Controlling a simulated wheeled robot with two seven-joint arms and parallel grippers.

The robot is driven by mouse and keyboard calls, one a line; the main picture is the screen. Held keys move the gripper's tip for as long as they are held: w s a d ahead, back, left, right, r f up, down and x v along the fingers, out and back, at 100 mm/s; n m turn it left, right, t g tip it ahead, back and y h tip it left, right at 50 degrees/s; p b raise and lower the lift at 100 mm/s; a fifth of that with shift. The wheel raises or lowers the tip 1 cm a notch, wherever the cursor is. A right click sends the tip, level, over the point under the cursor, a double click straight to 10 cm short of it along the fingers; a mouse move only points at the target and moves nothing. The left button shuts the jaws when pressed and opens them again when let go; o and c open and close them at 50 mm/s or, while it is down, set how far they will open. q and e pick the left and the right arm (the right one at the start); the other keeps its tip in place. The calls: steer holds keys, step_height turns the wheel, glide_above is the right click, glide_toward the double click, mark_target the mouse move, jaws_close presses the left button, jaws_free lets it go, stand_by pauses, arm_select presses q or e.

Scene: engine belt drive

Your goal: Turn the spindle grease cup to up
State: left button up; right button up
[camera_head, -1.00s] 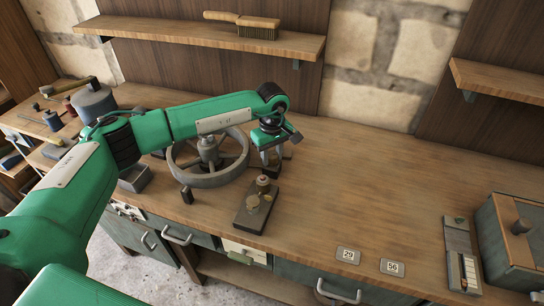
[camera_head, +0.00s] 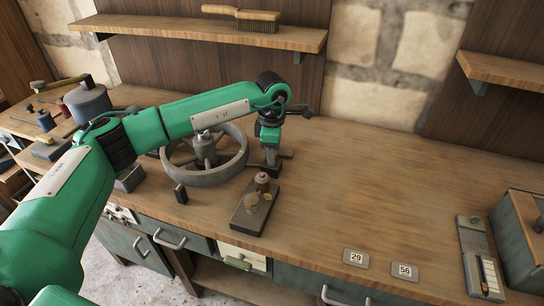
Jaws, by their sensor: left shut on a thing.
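A small dark block (camera_head: 247,217) lies near the bench's front edge. I cannot tell for sure which is the spindle grease cup. My left gripper (camera_head: 272,164) points down just behind the fitting, shut on a small dark part largely hidden by the fingers. Whether it touches the fitting is unclear. My right gripper is not in view.
A large grey spoked wheel (camera_head: 228,174) stands left of my left gripper, below my forearm. A small dark upright piece (camera_head: 180,193) is in front of it. Number plates 29 (camera_head: 355,258) and 56 (camera_head: 404,271) lie at the front right. The bench's middle right is clear.

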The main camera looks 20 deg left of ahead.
arm_select(q)
steer(key=shift+f+n, duration=0.1)
steer(key=shift+n, duration=0.4)
steer(key=n+b, duration=0.1)
steer(key=n, duration=0.1)
steer(key=shift+n, duration=0.3)
steer(key=shift+n+b, duration=0.6)
steer(key=shift+n, duration=0.8)
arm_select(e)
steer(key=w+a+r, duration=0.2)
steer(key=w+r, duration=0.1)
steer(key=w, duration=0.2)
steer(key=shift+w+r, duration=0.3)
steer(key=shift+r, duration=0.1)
arm_select(q)
steer(key=o, duration=1)
steer(key=shift+c, duration=0.2)
steer(key=shift+r, duration=0.25)
